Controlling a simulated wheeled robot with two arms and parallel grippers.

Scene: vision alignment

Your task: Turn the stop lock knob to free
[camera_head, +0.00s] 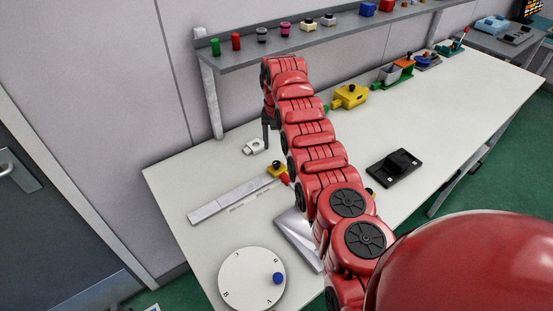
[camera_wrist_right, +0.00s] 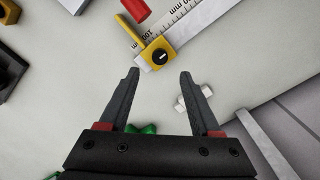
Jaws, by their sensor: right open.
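The stop lock knob (camera_head: 277,163) is a small black knob on a yellow stop block (camera_head: 270,172) at the end of a metal ruler (camera_head: 232,201) on the white table. In the right wrist view the black knob (camera_wrist_right: 160,57) has a short white mark and sits on the yellow block (camera_wrist_right: 147,46), by the ruler (camera_wrist_right: 197,20). My right gripper (camera_head: 267,138) points down behind the block. In its wrist view, the right gripper (camera_wrist_right: 160,75) is open, with nothing between its fingers. The knob appears just beyond the fingertips. My left gripper is not in view.
A red part (camera_wrist_right: 135,10) lies close to the yellow block. A small white fitting (camera_head: 254,146) is near my right gripper. A white dial (camera_head: 250,285), a black device (camera_head: 394,167) and a yellow box (camera_head: 350,96) stand on the table. A shelf (camera_head: 300,43) runs above its back edge.

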